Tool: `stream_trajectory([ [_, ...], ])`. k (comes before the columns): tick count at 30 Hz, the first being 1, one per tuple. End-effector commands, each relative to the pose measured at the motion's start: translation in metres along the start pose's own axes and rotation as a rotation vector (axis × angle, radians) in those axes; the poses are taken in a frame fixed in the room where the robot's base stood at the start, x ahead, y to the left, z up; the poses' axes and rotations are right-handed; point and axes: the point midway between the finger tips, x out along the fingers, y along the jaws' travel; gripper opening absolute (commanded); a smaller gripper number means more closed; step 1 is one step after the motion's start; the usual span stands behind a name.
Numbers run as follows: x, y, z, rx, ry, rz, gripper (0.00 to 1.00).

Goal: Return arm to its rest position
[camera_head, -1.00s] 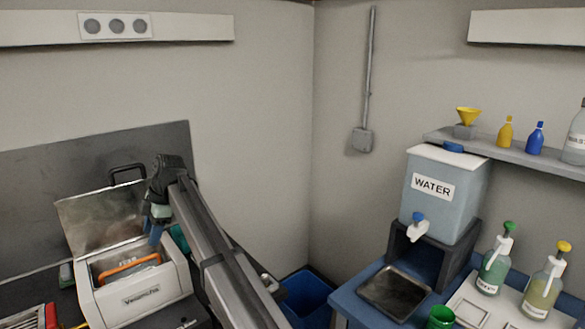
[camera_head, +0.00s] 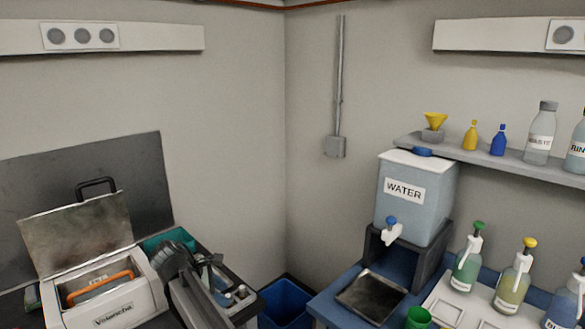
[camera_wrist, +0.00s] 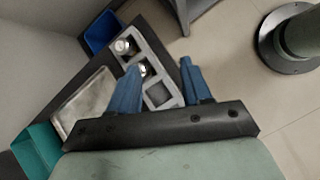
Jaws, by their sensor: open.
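My arm (camera_head: 195,295) is at the lower left in the head view, beside the white "Volancha" machine with its lid raised (camera_head: 105,305). In the wrist view my gripper (camera_wrist: 160,65) has its two blue fingers spread apart, with nothing between them. The fingers are above a grey holder (camera_wrist: 160,92) with round metal-topped items in it. In the head view the arm hides part of this holder (camera_head: 240,300), and the fingers are hard to make out.
A blue bin (camera_head: 285,302) stands on the floor right of the holder. Further right are the water dispenser (camera_head: 415,195), pump bottles (camera_head: 467,268) and a green cup (camera_head: 417,318). In the wrist view, a metal tray (camera_wrist: 85,103) and teal box (camera_wrist: 38,152) lie left of the fingers.

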Motion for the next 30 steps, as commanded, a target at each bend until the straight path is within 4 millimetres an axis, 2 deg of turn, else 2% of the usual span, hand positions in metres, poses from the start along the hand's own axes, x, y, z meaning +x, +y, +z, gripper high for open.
stream_trajectory([
  [1, 0.010, -0.014, 0.004, 0.013, -0.028, -0.009, 0.48],
  [3, 0.022, -0.021, 0.007, 0.035, -0.051, -0.021, 0.48],
  [8, 0.053, -0.035, 0.010, 0.079, -0.070, -0.051, 0.48],
  [14, 0.103, -0.053, 0.009, 0.143, -0.063, -0.101, 0.48],
  [17, 0.137, -0.068, 0.008, 0.187, -0.051, -0.138, 0.48],
  [23, 0.214, -0.108, 0.006, 0.307, -0.025, -0.233, 0.48],
  [30, 0.296, -0.169, 0.004, 0.468, 0.000, -0.357, 0.48],
])
